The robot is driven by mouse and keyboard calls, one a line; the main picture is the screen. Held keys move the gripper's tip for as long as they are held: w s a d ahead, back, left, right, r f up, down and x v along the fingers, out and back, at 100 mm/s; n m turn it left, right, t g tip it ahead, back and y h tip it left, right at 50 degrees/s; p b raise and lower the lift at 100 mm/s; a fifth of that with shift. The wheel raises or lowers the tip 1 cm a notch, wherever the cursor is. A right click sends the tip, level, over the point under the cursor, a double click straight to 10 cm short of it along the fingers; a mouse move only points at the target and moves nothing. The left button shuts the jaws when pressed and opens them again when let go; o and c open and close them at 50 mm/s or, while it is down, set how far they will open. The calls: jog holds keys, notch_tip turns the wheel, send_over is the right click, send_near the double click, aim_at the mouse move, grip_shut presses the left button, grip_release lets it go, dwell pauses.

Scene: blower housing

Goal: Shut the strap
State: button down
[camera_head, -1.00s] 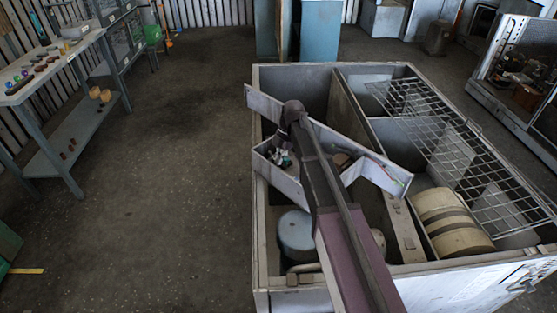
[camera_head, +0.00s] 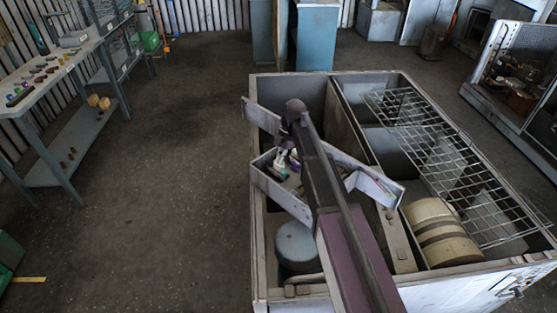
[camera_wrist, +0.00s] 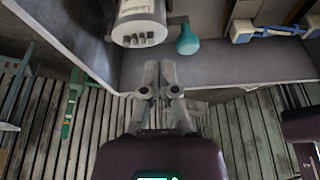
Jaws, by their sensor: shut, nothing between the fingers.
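My gripper (camera_wrist: 160,76) is shut and empty in the wrist view, its two fingertips together in front of a pale grey wall. It also shows small in the head view (camera_head: 282,161), inside a pale angled frame on the open housing (camera_head: 257,240). Beyond the fingertips in the wrist view are a white cylinder (camera_wrist: 139,22) and a teal bulb (camera_wrist: 188,42), both apart from the fingers. A blue and white band-like part (camera_wrist: 268,29) lies at the upper right. I cannot tell which part is the strap. My arm hides part of the housing's inside.
The housing holds a blue-grey cylinder (camera_head: 296,246), a cream drum with dark bands (camera_head: 440,232) and a wire rack (camera_head: 430,140). A workbench with small items (camera_head: 52,75) stands at the left. The floor (camera_head: 165,190) between bench and housing is clear.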

jog(key=shift+p+v, duration=1.4)
jog(key=shift+v, duration=0.5)
jog(key=s+d+m+t+h, duration=0.1)
jog(key=s+d+m, duration=0.8)
jog(key=s+m, duration=0.2)
jog(key=s+d+f+m+t+h, duration=0.1)
jog(key=s+d+m, duration=0.8)
jog(key=s+m, duration=0.3)
jog(key=shift+m+t+h, duration=0.3)
jog(key=shift+m+h, duration=0.1)
jog(key=shift+m, duration=1.3)
jog(key=shift+s+d, duration=0.1)
jog(key=shift+s, duration=0.05)
